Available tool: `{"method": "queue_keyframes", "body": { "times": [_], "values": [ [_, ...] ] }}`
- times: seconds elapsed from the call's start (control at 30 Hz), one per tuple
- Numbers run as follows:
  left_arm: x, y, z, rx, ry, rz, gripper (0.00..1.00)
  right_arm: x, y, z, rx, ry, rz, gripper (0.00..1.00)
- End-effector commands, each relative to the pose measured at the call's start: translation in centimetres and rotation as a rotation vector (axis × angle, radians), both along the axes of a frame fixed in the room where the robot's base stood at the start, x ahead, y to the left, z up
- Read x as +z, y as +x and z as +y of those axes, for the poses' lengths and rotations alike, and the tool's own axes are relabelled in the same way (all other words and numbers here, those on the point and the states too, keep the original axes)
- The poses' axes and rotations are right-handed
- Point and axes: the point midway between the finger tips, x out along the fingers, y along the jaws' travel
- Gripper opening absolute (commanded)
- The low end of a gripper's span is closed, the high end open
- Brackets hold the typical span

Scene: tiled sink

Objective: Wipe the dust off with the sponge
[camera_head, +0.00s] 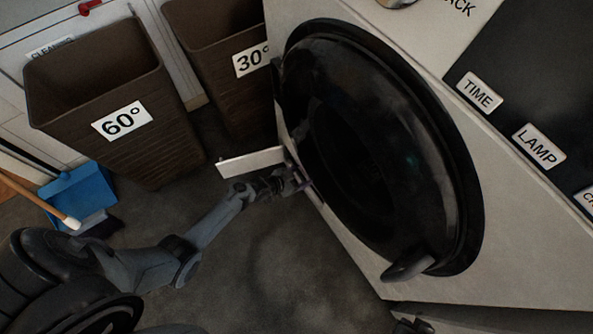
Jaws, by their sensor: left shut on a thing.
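My left gripper (298,182) reaches in from the left to the front of the washing machine (360,270), at the left edge of its round dark door (375,150). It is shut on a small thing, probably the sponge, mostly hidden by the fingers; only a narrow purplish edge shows. I cannot tell whether it touches the machine. A flat white plate (250,163) stands out beside my left wrist. No clear patch of dust can be made out on the dark door. A small dark part at the bottom edge (412,325) may be my right gripper; its jaws cannot be made out.
Brown bins marked 60° (110,160) and 30° (215,35) stand left of the machine. A blue dustpan (75,190) and a wooden handle (35,202) lie at the far left. The door handle (408,267) sticks out low. The grey floor below the arm is clear.

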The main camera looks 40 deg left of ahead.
Motion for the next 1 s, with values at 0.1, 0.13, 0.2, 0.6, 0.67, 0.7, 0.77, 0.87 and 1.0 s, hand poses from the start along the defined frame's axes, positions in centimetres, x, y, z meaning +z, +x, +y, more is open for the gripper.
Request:
{"method": "queue_keyframes", "body": {
  "times": [0.1,0.13,0.2,0.6,0.67,0.7,0.77,0.87,1.0],
  "values": [
    [0.1,-0.2,-0.6,-0.002,-0.001,-0.001,0.45,0.3,0.0,0.0,-0.001,0.000,0.000,0.00],
    [0.1,-0.2,-0.7,-0.002,0.000,-0.001,0.45,0.3,0.0,0.0,-0.001,0.000,0.000,0.00],
    [0.1,-0.3,-0.9,-0.001,0.000,0.000,0.45,0.4,0.0,0.0,-0.001,0.000,0.000,0.00],
    [0.2,-1.1,-3.4,-0.002,-0.001,-0.001,0.45,1.4,0.0,0.0,0.001,-0.001,0.000,0.00],
    [0.2,-1.3,-3.7,-0.002,-0.001,-0.001,0.45,1.6,0.0,0.0,0.002,-0.002,0.000,0.00],
    [0.1,-1.3,-3.9,-0.001,-0.001,-0.001,0.45,1.6,0.0,-0.1,0.002,-0.003,0.001,0.00],
    [0.1,-1.4,-4.0,-0.001,0.000,0.000,0.45,1.7,0.0,-0.1,0.003,-0.004,0.000,0.00],
    [0.0,-1.4,-4.1,-0.001,0.000,0.000,0.45,1.7,0.0,-0.2,0.004,-0.007,0.000,0.00],
    [0.0,-1.2,-3.8,0.000,0.002,-0.002,0.45,1.6,0.0,-0.2,0.005,-0.007,0.000,0.00]
  ]
}}
